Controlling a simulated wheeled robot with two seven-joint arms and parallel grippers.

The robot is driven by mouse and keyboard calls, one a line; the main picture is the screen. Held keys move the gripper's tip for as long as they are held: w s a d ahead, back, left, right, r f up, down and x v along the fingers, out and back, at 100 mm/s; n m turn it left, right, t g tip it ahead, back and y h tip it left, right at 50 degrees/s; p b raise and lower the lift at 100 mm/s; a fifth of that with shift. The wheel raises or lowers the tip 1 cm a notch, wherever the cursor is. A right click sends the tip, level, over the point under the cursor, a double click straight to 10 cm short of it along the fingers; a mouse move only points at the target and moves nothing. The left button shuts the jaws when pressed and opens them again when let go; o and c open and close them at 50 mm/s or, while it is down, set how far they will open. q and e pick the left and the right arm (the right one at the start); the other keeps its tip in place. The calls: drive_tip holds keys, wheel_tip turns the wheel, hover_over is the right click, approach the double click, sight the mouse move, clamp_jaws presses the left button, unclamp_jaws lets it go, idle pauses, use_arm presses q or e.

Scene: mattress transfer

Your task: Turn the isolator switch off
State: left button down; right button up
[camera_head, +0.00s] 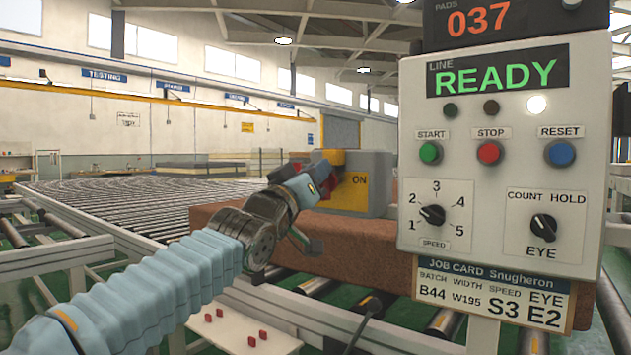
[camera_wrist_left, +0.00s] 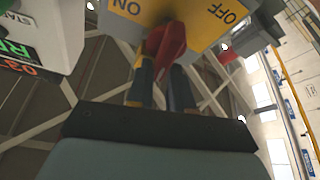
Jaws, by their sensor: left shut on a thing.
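The isolator switch is a grey box (camera_head: 378,172) with a yellow plate (camera_head: 354,193) marked ON, standing behind the brown block. Its red handle (camera_head: 331,187) is mostly hidden by my left gripper (camera_head: 322,178) in the head view. In the left wrist view, the red handle (camera_wrist_left: 166,42) lies between the fingers of my left gripper (camera_wrist_left: 164,72), which is shut on it. There the yellow plate (camera_wrist_left: 190,12) shows ON to the left and OFF to the right of the handle. My right gripper is not in view.
A control panel (camera_head: 500,219) reading READY, with buttons and knobs, stands close on the right. A job card (camera_head: 494,290) hangs under it. The long brown block (camera_head: 352,238) lies on rollers below the switch. A roller conveyor (camera_head: 137,203) stretches away at left.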

use_arm(q)
drive_tip(key=shift+w+d+f+n+y+b, duration=0.15)
drive_tip(key=shift+f+n+y+b, duration=0.3)
drive_tip(key=shift+n, duration=0.35)
idle(0.9)
drive_tip(key=c, duration=1.1)
unclamp_jaws()
drive_tip(key=shift+r, duration=0.15)
drive_tip(key=b+v, duration=1.3)
drive_tip(key=v, duration=0.1)
drive_tip(key=shift+w, duration=0.1)
